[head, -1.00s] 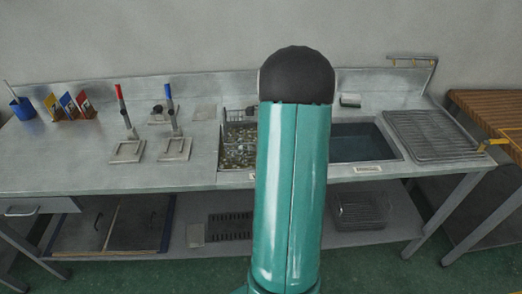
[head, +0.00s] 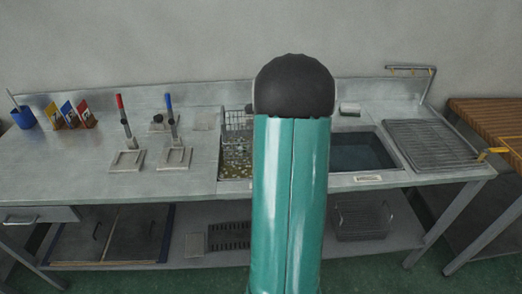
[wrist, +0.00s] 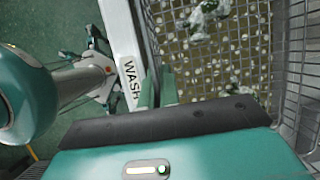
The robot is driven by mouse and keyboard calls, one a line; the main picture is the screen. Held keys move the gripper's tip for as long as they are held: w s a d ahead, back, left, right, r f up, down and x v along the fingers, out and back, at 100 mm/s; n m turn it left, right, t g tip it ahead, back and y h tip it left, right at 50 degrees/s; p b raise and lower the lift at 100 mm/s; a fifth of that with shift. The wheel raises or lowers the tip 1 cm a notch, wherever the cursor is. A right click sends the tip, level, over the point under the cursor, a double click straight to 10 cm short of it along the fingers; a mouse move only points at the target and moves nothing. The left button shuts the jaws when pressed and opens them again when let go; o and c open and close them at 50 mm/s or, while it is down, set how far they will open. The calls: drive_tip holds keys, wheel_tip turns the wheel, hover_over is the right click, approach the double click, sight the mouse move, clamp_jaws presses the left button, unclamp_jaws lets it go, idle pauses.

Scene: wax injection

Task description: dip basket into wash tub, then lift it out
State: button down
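The wire basket (head: 238,122) rises above the wash tub (head: 221,172), partly hidden behind my arm in the head view. Pale pieces show in its lower part, with brownish speckled liquid around it. In the wrist view, the basket's mesh (wrist: 292,85) fills the right side over pale-flecked liquid, and whitish-green pieces lie at the top. The WASH label (wrist: 131,84) is on the tub's rim. My gripper (wrist: 157,88) has its green fingers close together at the basket's near edge and appears shut on it. The exact grip is hidden. My arm hides the gripper in the head view.
A second tub (head: 365,152) with dark liquid lies right of the wash tub, then a ribbed drain rack (head: 430,142). Another wire basket (head: 362,218) sits on the lower shelf.

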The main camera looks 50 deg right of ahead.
drive_tip(key=shift+r, duration=1.5)
drive_tip(key=shift+d, duration=0.1)
